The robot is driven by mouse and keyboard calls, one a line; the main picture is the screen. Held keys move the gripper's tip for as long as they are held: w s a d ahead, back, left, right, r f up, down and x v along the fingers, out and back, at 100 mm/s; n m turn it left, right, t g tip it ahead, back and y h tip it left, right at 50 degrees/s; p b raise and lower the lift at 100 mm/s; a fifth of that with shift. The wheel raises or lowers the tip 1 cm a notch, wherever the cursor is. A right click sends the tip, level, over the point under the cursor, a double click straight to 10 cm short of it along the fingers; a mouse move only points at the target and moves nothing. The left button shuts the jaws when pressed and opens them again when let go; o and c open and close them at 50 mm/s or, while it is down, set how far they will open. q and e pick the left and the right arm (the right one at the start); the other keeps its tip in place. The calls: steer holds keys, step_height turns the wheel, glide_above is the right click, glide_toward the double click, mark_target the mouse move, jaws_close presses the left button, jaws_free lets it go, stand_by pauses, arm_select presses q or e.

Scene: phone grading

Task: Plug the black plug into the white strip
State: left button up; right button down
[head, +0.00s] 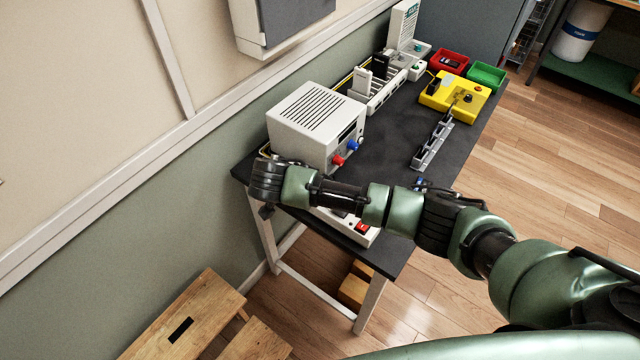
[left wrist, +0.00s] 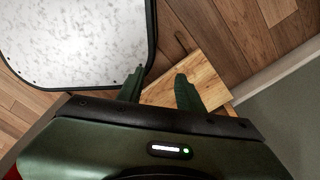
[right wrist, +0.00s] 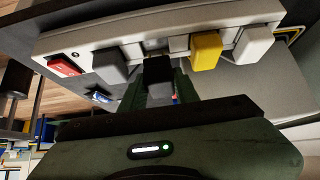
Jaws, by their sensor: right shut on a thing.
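The white strip (right wrist: 80,40) runs across the top of the right wrist view. Its end with a red switch also shows in the head view (head: 346,238), partly hidden under my right arm. In the right wrist view the black plug (right wrist: 157,73) is between the fingers of my right gripper (right wrist: 160,92), which is shut on it. The plug overlaps the strip's near edge; I cannot tell whether it is seated. My right fingers are hidden in the head view. My left gripper (left wrist: 160,92) is open and empty, away from the table.
A dark grey plug (right wrist: 109,66), yellow plug (right wrist: 206,50) and white plug (right wrist: 253,44) flank the black plug along the strip. A white power supply (head: 300,130) stands close behind my right arm. A wooden stool (head: 190,315) is on the floor at lower left.

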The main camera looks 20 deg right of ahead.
stand_by(0.6)
steer(key=shift+p, duration=0.35)
stand_by(0.6)
steer(key=shift+f+b, duration=0.65)
steer(key=shift+f, duration=0.55)
stand_by(0.5)
